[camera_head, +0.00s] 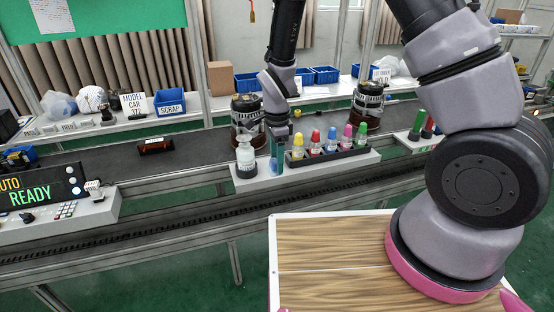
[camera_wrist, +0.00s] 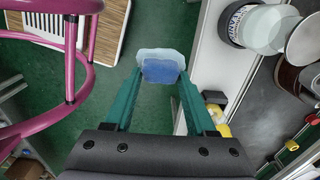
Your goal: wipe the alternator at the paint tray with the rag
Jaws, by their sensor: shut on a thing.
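My gripper (camera_head: 277,158) points down at the front of the paint tray, its green fingers beside the white-capped jar. In the wrist view the fingers (camera_wrist: 158,82) are shut on a folded rag (camera_wrist: 161,69), blue with a pale blue edge. The rag shows only as a small blue patch in the head view. An alternator (camera_head: 247,112) stands upright on the conveyor just behind the jar and gripper, apart from the rag; its lower part is partly hidden. A second alternator (camera_head: 368,103) stands behind the right end of the tray. The paint tray (camera_head: 330,155) is black and holds several dropper bottles.
The jar (camera_head: 246,160) stands close to my gripper's left on the white ledge (camera_head: 310,173). Green and red markers (camera_head: 420,122) stand further right. A READY display (camera_head: 42,190) is at the left. A dark part (camera_head: 155,146) lies on otherwise clear belt.

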